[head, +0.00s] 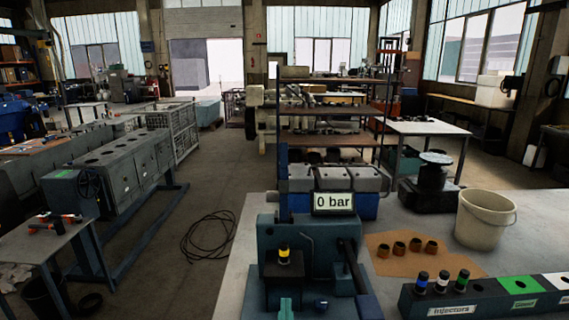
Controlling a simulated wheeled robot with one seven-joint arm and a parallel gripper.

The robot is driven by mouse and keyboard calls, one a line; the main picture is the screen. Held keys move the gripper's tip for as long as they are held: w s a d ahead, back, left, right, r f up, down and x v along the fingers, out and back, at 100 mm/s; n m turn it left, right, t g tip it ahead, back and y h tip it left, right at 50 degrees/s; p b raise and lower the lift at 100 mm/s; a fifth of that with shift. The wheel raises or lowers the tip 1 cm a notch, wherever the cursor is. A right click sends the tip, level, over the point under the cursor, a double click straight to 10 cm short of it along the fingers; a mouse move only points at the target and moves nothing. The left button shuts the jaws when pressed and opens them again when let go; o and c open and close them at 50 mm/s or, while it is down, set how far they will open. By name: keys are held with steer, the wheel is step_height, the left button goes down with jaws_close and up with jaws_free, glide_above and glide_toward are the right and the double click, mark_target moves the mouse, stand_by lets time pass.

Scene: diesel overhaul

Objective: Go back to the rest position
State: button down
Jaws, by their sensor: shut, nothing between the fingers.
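My gripper does not show in the head view, and neither does any part of my arm that I can make out. A blue-green test stand (300,240) stands at the front middle of the near bench. Its display (333,202) reads "0 bar". A dark part with a yellow band (284,255) stands upright on the stand's left side. A dark lever (357,268) slopes down along its right side.
A dark rack (455,300) labelled "Injectors" holds parts banded blue, white and green. Several brown rings (400,248) lie on a tan sheet (385,265). A cream bucket (484,219) stands behind. Left are an engine block (125,160), a floor cable (208,236) and a small table (40,240).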

steer(key=s+f+g, duration=0.1)
steer(key=s+f, duration=1.5)
steer(key=f, duration=0.2)
steer(key=s+f, duration=0.2)
steer(key=s, duration=0.8)
steer(key=s+f, duration=0.2)
steer(key=s, duration=0.9)
steer(key=shift+a+g, duration=0.25)
steer(key=shift+g, duration=0.05)
